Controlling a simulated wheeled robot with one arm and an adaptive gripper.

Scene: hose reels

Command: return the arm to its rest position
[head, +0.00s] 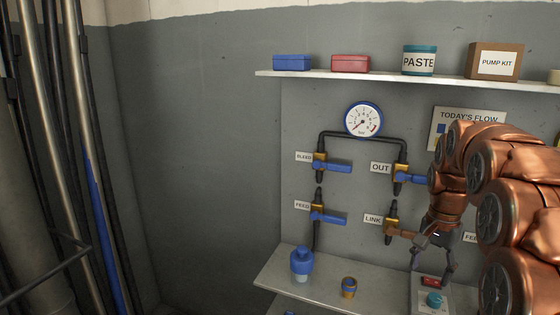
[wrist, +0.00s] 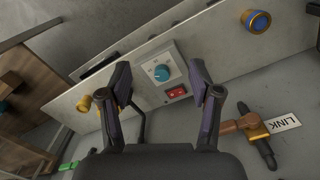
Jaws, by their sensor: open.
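My copper-coloured arm reaches in from the right in the head view. My gripper (head: 434,272) points down at its end, beside the LINK valve and above the lower shelf. In the wrist view my gripper (wrist: 166,92) has its two dark fingers spread apart with nothing between them. Beyond the fingers, a light panel with a teal knob (wrist: 162,72) and a red switch (wrist: 176,92) shows. The same teal knob (head: 434,299) and red switch (head: 431,282) show below the gripper in the head view.
The LINK valve (head: 391,222) with its copper-coloured handle is close to my gripper. OUT (head: 401,172), BLEED (head: 320,166) and FEED (head: 317,212) valves have blue handles. A blue bottle (head: 301,264) and a brass-and-blue ring (head: 348,287) stand on the lower shelf. Pipes (head: 92,170) line the left.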

